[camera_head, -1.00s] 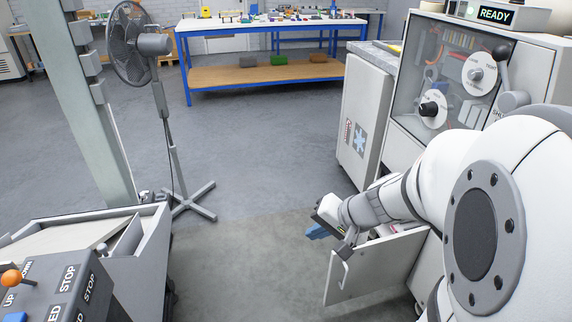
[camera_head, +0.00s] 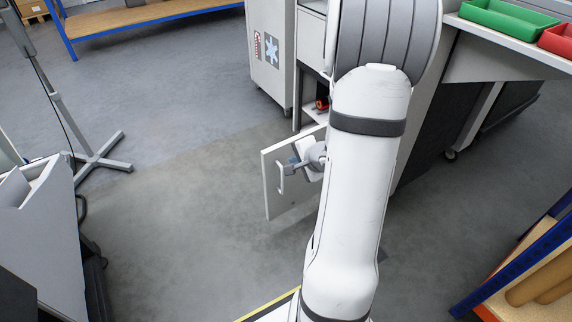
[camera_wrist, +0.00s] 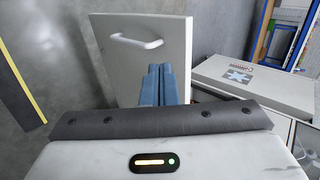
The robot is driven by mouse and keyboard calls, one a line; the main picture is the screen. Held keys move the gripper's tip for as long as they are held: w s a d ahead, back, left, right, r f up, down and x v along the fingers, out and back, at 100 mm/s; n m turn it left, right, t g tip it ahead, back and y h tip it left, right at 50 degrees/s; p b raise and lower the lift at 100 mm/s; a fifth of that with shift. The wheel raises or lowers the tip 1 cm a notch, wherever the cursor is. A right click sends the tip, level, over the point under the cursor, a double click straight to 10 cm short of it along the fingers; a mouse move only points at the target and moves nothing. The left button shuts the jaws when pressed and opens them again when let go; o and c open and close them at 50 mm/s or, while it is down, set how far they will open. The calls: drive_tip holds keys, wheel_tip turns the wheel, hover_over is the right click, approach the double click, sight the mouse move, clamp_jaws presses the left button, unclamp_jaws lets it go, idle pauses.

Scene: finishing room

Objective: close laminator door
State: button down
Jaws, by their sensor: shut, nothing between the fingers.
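The laminator door (camera_head: 290,203) is a white panel that stands swung open from the lower part of the laminator (camera_head: 311,50). A pale bar handle (camera_head: 281,177) is on its face. In the wrist view the door (camera_wrist: 165,30) and its handle (camera_wrist: 137,41) are upright ahead of me. My gripper (camera_wrist: 160,84) is shut and empty, its blue fingers together in front of the door's face, right of and below the handle. In the head view my gripper (camera_head: 296,161) is close to the door, partly hidden by my arm. I cannot tell if the fingertips touch the panel.
A red object (camera_head: 321,104) sits in the open compartment behind the door. A white cabinet (camera_head: 267,50) stands to the left. The fan's cross-shaped foot (camera_head: 100,160) is on the left floor. Green (camera_head: 508,18) and red bins are at upper right. Floor left of the door is clear.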

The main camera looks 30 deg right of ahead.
sight(272, 156)
drive_tip(key=shift+w+a+f+b, duration=0.15)
drive_tip(key=shift+w+f+b, duration=0.15)
drive_tip(key=shift+w+f, duration=0.95)
drive_tip(key=shift+w+a+f+b, duration=0.15)
drive_tip(key=shift+w+f+b, duration=0.25)
drive_tip(key=shift+w, duration=1.6)
drive_tip(key=shift+w+a+f+b, duration=0.2)
drive_tip(key=shift+w+f, duration=0.8)
drive_tip(key=shift+w, duration=0.6)
